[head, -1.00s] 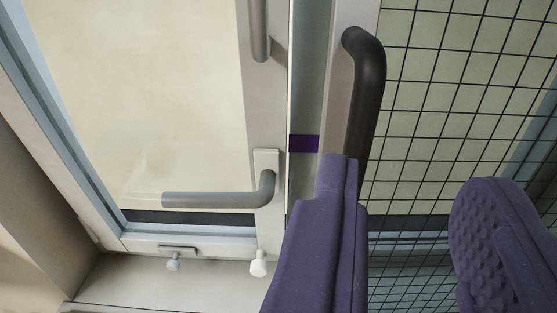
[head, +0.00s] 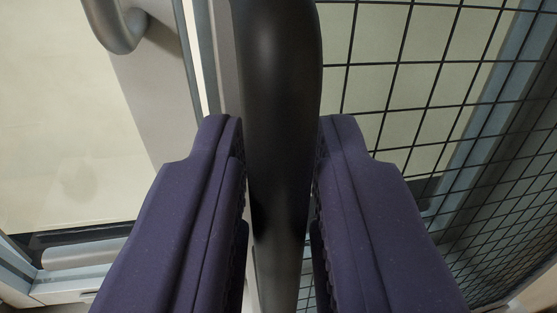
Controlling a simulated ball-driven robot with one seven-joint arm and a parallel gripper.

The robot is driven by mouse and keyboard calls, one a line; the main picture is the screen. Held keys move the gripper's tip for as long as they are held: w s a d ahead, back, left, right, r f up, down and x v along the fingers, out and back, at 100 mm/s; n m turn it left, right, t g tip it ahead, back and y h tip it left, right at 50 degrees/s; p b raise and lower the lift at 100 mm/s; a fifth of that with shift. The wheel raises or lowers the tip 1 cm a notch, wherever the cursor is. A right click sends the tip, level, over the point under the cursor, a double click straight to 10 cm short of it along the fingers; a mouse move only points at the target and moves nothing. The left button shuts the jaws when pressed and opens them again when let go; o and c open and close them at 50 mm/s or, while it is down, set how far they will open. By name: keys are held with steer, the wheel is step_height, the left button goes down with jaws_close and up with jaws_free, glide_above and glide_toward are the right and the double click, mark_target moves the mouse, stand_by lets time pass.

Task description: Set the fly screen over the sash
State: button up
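The fly screen (head: 386,75), a black mesh of squares, fills the right side of the view. Its dark bar handle (head: 280,90) stands upright in the middle, close to the camera. My gripper (head: 280,135) has one purple finger on each side of this handle. Both fingers lie against it, shut on it. The sash (head: 60,130), a pale pane in a light frame, is at the left. Its grey handle (head: 115,25) shows at the upper left. The fingers and the bar hide the lower middle of the screen's frame.
A second grey bar (head: 80,254) lies at the lower left, partly behind my left finger. A narrow light frame strip (head: 195,60) runs between the sash and the dark handle. A blue-grey frame member (head: 475,120) shows behind the mesh.

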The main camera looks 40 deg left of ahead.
jaws_close()
steer(key=shift+s+a, duration=0.1)
steer(key=shift+s, duration=0.05)
steer(key=s+a+p, duration=0.1)
steer(key=s+a, duration=2.5)
steer(key=s, duration=0.4)
steer(key=shift+s, duration=0.4)
steer(key=shift+a, duration=0.1)
